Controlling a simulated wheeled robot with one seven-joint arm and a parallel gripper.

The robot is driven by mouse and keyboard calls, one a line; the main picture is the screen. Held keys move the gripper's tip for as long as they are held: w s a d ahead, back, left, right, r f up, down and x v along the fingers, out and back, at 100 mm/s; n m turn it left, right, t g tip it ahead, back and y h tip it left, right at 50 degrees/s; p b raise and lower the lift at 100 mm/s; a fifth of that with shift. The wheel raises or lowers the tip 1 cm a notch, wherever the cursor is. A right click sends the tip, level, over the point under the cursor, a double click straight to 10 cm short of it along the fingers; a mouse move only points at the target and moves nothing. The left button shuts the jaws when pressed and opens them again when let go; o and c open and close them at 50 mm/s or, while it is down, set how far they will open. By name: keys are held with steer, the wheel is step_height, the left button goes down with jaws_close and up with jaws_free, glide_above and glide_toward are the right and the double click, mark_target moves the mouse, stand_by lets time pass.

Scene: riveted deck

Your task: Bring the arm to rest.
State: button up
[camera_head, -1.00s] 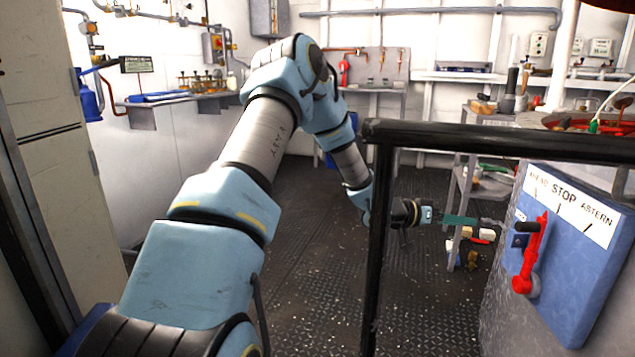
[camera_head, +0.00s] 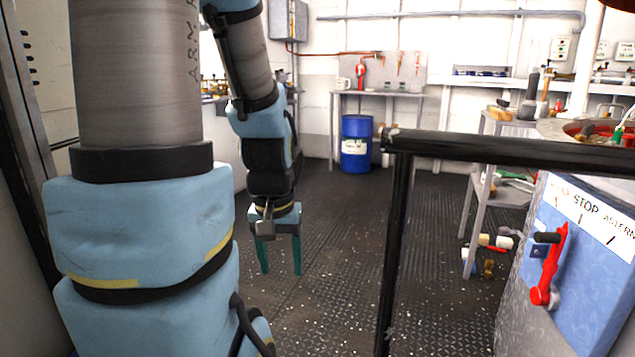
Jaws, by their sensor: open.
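My gripper (camera_head: 280,268) hangs at the end of my blue and grey arm, left of the black railing. Its two teal fingers point down and stand apart, with nothing between them. It is over the dark deck and touches nothing that I can see. My arm fills the left of the view, with its upper part running out of the top of the picture.
A black railing (camera_head: 397,230) stands right of my gripper. Beyond it are a blue panel (camera_head: 580,285) with a red lever (camera_head: 553,265) and a grey shelf stand (camera_head: 478,190). A blue drum (camera_head: 356,144) stands at the back. The deck (camera_head: 340,230) between is clear.

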step_height(320, 180, up, 26)
steer(key=p, duration=2.4)
steer(key=shift+w+f, duration=0.15)
steer(key=shift+w, duration=0.05)
